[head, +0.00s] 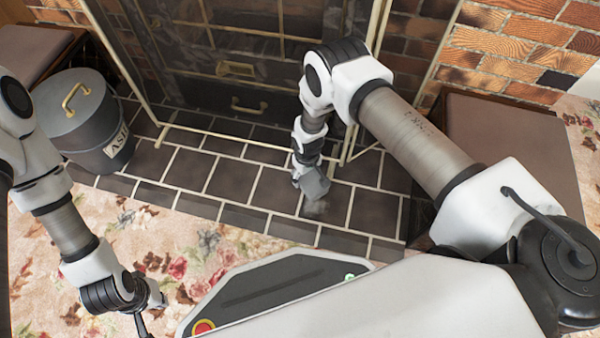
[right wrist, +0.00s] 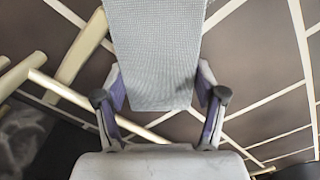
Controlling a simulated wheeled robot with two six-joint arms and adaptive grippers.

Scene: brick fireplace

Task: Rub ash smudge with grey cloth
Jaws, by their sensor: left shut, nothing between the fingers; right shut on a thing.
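The grey cloth (right wrist: 155,55) is a woven, flat piece gripped between the fingers of my right gripper (right wrist: 160,102) in the right wrist view. In the head view the cloth (head: 314,184) shows small and grey at the end of my right arm, low over the dark hearth tiles. A faint pale ash smudge (head: 316,208) shows on the tiles just below the cloth; I cannot tell whether they touch. The smudge cannot be made out in the right wrist view. My left gripper (head: 146,322) is shut and empty over the floral carpet, partly cut off by the bottom edge.
A dark ash bucket (head: 85,120) with a brass-handled lid stands on the hearth (head: 232,177) at the left. The fireplace front (head: 235,70) with brass bars rises behind. A brown-topped block (head: 510,140) is at the right, beside my arm. Carpet (head: 190,235) lies in front.

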